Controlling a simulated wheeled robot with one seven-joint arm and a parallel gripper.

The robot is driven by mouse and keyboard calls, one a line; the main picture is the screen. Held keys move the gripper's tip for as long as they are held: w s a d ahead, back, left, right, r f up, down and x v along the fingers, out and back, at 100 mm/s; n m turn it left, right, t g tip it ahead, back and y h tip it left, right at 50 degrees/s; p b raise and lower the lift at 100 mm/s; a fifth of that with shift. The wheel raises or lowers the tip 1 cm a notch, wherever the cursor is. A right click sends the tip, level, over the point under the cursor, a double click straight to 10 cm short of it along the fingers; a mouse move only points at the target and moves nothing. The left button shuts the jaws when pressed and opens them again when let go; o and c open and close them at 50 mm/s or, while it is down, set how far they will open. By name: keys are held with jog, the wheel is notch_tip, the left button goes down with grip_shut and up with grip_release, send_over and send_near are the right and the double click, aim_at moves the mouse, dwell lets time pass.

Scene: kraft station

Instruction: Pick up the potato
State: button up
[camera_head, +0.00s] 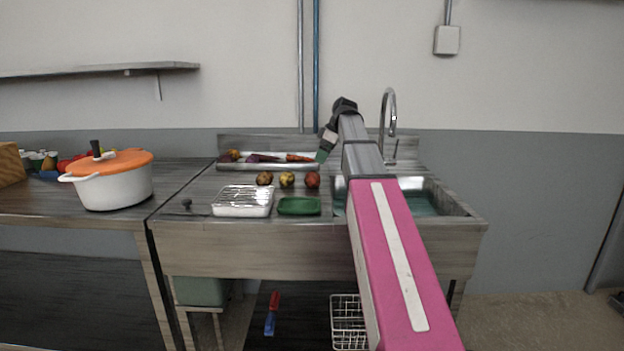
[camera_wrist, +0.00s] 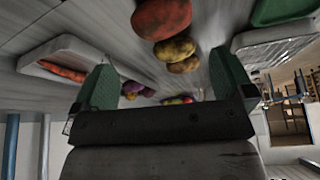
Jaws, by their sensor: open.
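Three roundish items stand in a row on the counter: a brown one (camera_head: 264,178) at the left, a yellowish one (camera_head: 287,179) in the middle and a red one (camera_head: 312,179) at the right. The potato looks to be one of the two brown-yellow ones; I cannot tell which. In the wrist view the red item (camera_wrist: 162,18) is nearest, with the yellowish one (camera_wrist: 175,49) and the brown one (camera_wrist: 184,65) beyond it. My gripper (camera_head: 321,156) is above the counter near the red item. Its green fingers (camera_wrist: 165,82) are apart, with nothing held between them.
A long tray (camera_head: 240,168) with a carrot (camera_head: 299,158) and purple vegetables (camera_head: 262,158) lies behind the row. A wire-racked tray (camera_head: 242,211) and a green tray (camera_head: 299,206) lie in front. The sink (camera_head: 462,208) is at the right, a white pot (camera_head: 115,188) at the left.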

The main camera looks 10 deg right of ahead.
aim_at(314, 174)
jog(key=x, duration=1)
jog(key=shift+s+a+f, duration=0.1)
jog(key=shift+a+f, duration=0.05)
jog(key=shift+f, duration=0.15)
jog(key=c, duration=0.6)
